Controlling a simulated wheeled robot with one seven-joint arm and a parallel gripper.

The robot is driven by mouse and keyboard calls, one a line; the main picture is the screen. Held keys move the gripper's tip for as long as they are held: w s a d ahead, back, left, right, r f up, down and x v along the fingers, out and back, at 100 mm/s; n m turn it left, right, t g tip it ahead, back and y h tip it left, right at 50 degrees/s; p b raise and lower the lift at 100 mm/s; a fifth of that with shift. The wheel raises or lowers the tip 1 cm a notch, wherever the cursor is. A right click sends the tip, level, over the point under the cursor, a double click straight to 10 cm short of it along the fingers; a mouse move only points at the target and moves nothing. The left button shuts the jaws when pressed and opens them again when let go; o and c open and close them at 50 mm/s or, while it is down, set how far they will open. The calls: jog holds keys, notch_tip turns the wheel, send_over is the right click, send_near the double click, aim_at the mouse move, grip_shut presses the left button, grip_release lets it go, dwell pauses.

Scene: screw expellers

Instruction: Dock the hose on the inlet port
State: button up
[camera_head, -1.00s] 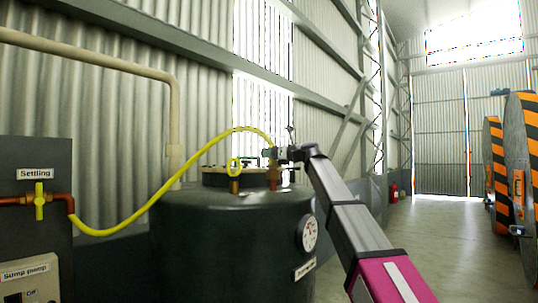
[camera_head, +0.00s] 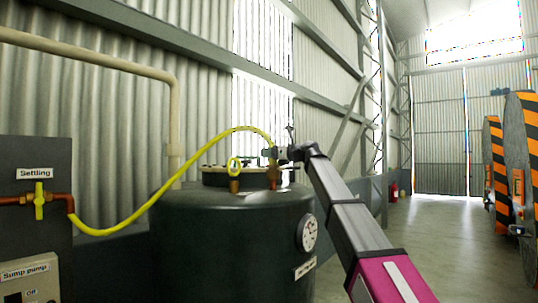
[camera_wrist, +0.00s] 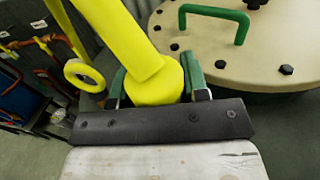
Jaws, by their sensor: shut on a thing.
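The yellow hose (camera_head: 135,215) runs from a copper pipe at the left, sags, then arches up to my gripper over the dark tank (camera_head: 215,235). My gripper (camera_head: 270,154) is shut on the hose's end. In the wrist view, its green fingers (camera_wrist: 155,85) stand on either side of the thick yellow hose end (camera_wrist: 150,45). Just below the gripper, a copper-coloured port (camera_head: 273,178) stands on the tank top. A brass port (camera_head: 234,184) with a yellow ring (camera_head: 234,164) stands to its left. I cannot tell which is the inlet, or whether the hose end touches a port.
The tank's tan lid (camera_wrist: 225,70) has dark bolts and a green handle (camera_wrist: 214,14). A round gauge (camera_head: 307,233) is on the tank's side. A yellow valve handle (camera_head: 39,200) and a sump pump box (camera_head: 30,278) are at the left.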

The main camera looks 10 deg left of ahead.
jog(key=shift+f, duration=0.5)
jog(key=o, duration=0.8)
jog(key=shift+d, duration=0.1)
jog(key=shift+v, duration=5.4)
jog(key=shift+s, duration=0.1)
